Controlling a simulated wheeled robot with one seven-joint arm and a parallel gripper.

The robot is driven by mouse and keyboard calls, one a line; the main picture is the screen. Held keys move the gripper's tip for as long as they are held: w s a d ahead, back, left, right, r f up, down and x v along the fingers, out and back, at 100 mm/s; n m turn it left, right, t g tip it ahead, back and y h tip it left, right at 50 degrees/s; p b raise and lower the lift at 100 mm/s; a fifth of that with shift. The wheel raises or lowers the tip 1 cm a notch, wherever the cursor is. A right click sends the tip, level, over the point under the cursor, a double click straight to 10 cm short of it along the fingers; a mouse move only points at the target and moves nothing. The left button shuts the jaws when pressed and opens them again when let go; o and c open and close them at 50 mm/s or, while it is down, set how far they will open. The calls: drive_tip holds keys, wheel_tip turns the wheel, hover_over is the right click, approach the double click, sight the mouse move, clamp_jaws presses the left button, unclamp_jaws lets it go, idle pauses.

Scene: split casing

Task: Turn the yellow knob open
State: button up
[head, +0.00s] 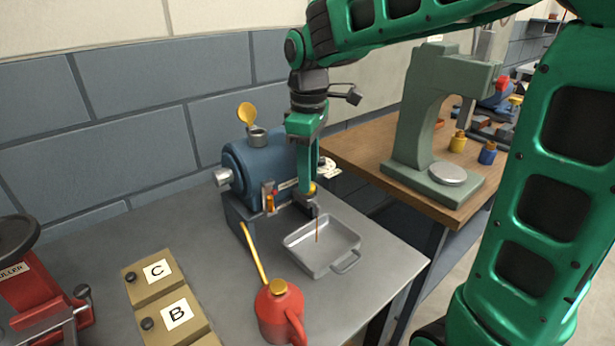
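My gripper (307,185) points down at the front right of a blue machine casing (262,158) on the grey bench. A small yellow patch, which looks like the yellow knob (313,188), shows right at the gripper's fingertips, mostly hidden by them. I cannot tell whether the fingers are closed on it. A thin brown line (317,230), like a stream of oil, runs down from there into a grey drain tray (352,262) with a handle.
A yellow lid (245,112) stands tilted up over the filler on the casing's top. A red oil can (279,315) with a long yellow spout stands in front. Boxes marked C (150,277) and B (175,318) lie left. A green press (428,130) stands on the wooden table right.

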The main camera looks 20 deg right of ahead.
wheel_tip(320, 180, up, 10)
drive_tip(key=shift+f, duration=0.15)
drive_tip(key=shift+d, duration=0.15)
